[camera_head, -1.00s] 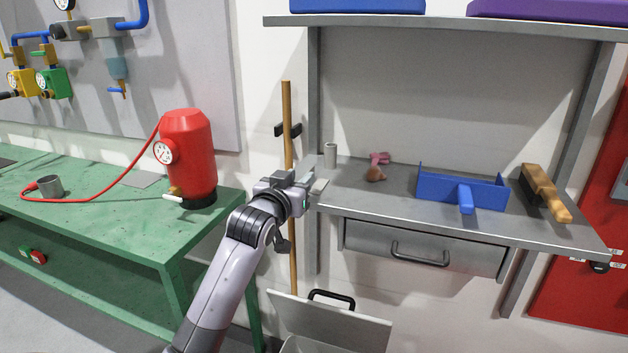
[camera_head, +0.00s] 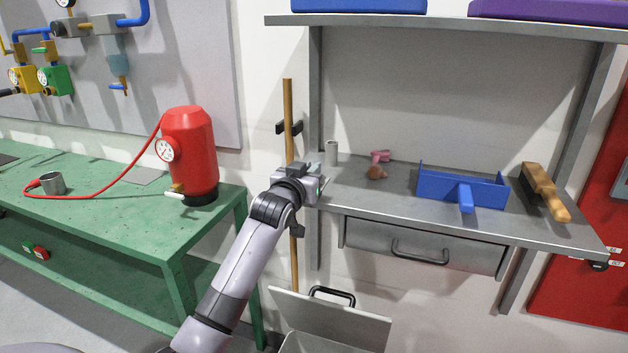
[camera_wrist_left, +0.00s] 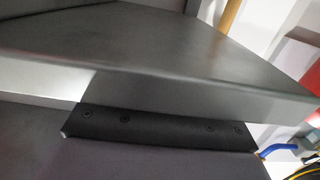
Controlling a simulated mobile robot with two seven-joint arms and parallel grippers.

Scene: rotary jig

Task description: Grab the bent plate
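I cannot pick out a clearly bent plate in these views. The left wrist view shows a broad grey metal surface (camera_wrist_left: 180,55) with a thick edge, probably this shelf, above a dark strip with screws (camera_wrist_left: 160,128). My right gripper is out of view.
A wooden pole (camera_head: 288,120) stands behind my wrist. A red tank (camera_head: 190,150) stands on the green table (camera_head: 110,222). An open bin (camera_head: 335,318) is below.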

